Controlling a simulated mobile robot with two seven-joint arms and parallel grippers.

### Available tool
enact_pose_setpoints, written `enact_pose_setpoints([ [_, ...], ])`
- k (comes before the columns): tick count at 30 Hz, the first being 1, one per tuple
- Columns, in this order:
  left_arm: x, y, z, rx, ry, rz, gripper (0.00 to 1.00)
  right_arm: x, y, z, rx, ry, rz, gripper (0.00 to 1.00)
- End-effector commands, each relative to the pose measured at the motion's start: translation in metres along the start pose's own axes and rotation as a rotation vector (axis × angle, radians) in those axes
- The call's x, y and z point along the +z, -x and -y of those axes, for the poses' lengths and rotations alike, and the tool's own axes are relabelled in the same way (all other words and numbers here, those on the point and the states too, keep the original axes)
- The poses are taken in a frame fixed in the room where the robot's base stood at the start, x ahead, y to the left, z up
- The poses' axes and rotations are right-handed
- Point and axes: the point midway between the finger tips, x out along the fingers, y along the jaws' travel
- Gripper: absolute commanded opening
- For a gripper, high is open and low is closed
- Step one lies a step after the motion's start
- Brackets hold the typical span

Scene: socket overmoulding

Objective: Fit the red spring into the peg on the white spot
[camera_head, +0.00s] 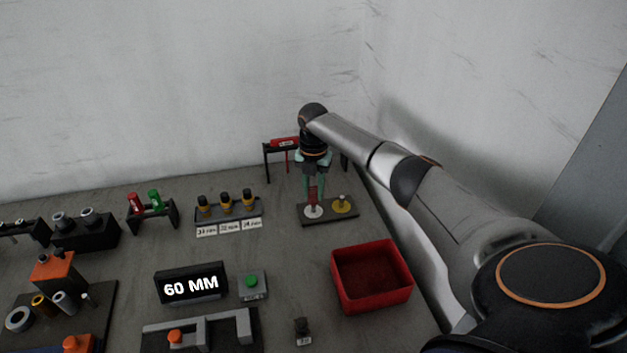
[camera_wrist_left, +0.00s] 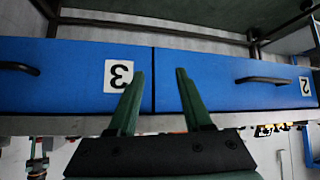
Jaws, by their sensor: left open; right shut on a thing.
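In the head view the red spring (camera_head: 312,195) is upright between the green fingers of my right gripper (camera_head: 314,190). The gripper is shut on it. The spring is directly above the white spot (camera_head: 313,212) on a dark base plate (camera_head: 328,218). I cannot tell whether its lower end touches the spot or goes around a peg, as the fingers and the spring hide the peg. A yellow spot (camera_head: 343,206) with its own peg is to the right. In the left wrist view my left gripper (camera_wrist_left: 158,75) is open and empty, in front of blue drawers (camera_wrist_left: 210,80).
A red bin (camera_head: 371,276) stands in front of the base plate. A rack of yellow-and-black pieces (camera_head: 228,206) is to its left. A black rack with a red piece (camera_head: 285,143) stands behind. A "60 MM" display (camera_head: 191,284) and green button (camera_head: 251,281) are at the front.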

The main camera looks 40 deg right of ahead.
Motion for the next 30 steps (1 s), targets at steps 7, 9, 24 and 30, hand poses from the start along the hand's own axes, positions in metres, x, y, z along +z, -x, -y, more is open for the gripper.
enact_pose_setpoints([
  [7, 0.004, -0.003, 0.0, 0.0, 0.0, 0.0, 0.5, 0.0, -0.007, 0.0, 0.0, 0.0, 0.0, 0.0],
  [9, 0.004, -0.004, 0.0, 0.0, 0.0, 0.0, 0.5, 0.0, -0.009, 0.0, 0.0, 0.0, 0.0, 0.0],
  [24, 0.011, -0.01, 0.001, 0.0, 0.0, 0.0, 0.5, 0.0, -0.022, 0.0, 0.001, 0.0, 0.0, 0.0],
  [30, 0.013, -0.012, 0.001, 0.0, 0.0, 0.0, 0.5, 0.0, -0.026, 0.0, 0.001, 0.0, 0.0, 0.0],
])
